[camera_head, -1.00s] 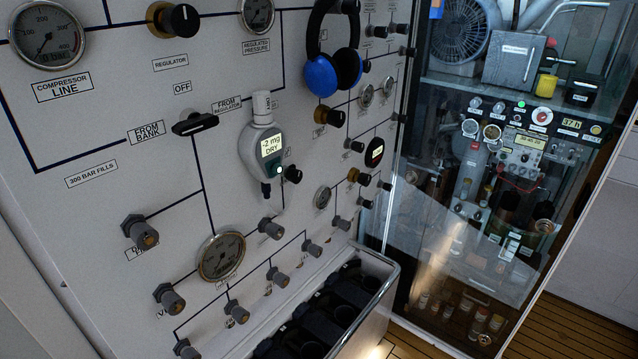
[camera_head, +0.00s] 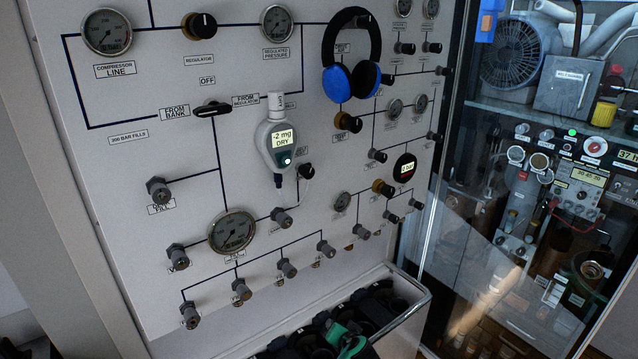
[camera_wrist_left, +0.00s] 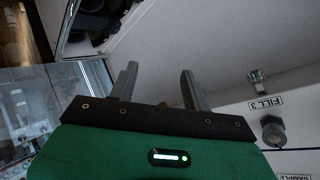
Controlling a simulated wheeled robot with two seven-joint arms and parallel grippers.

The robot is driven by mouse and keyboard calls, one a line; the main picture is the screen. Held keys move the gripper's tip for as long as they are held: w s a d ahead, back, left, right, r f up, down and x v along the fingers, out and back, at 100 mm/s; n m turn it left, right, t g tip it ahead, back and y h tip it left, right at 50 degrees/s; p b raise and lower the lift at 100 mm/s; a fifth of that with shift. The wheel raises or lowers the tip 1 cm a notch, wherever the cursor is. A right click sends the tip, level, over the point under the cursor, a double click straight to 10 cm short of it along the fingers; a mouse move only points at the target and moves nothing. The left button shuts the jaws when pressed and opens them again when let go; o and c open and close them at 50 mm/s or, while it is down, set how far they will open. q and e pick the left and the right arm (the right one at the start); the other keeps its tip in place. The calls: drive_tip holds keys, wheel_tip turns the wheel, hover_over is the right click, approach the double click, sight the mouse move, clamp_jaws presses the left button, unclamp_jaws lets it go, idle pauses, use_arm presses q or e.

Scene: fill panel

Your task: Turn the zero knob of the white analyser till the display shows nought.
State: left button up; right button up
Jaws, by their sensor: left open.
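The white analyser (camera_head: 268,145) hangs on the grey panel in the head view. Its lit display (camera_head: 283,139) reads "-2 mg DRY", with a small green light below. A small black knob (camera_head: 306,171) sits just right of its lower body; its label is too small to read. My left gripper (camera_wrist_left: 158,80) is open in the left wrist view, with nothing between its fingers. A green and black gripper part shows at the bottom of the head view, well below the analyser; I cannot tell its fingers there. My right gripper is not clearly seen.
A blue and black headset (camera_head: 350,75) hangs right of and above the analyser. Several grey fill valves and a gauge (camera_head: 232,231) stand out below. An open bin (camera_head: 415,300) juts out at the panel's foot. A glass-fronted cabinet (camera_head: 520,200) stands at right.

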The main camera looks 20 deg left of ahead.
use_arm(q)
drive_tip(key=w+d+r+n+t+y+b, duration=0.1)
drive_tip(key=w+r+n+t+y, duration=0.2)
drive_tip(key=r, duration=1.7)
drive_tip(key=n+g+y, duration=0.1)
drive_tip(key=n+y, duration=0.4)
drive_tip(key=n, duration=0.3)
approach(310, 173)
drive_tip(key=p+x, duration=0.5)
drive_tip(key=x, duration=0.3)
drive_tip(key=shift+a+r, duration=0.1)
drive_tip(key=shift+a, duration=0.1)
drive_tip(key=shift+w+a+p, duration=0.4)
drive_tip(key=shift+p, duration=0.05)
drive_tip(key=c, duration=0.9)
drive_tip(key=shift+c, duration=0.2)
drive_tip(key=shift+m+b, duration=0.3)
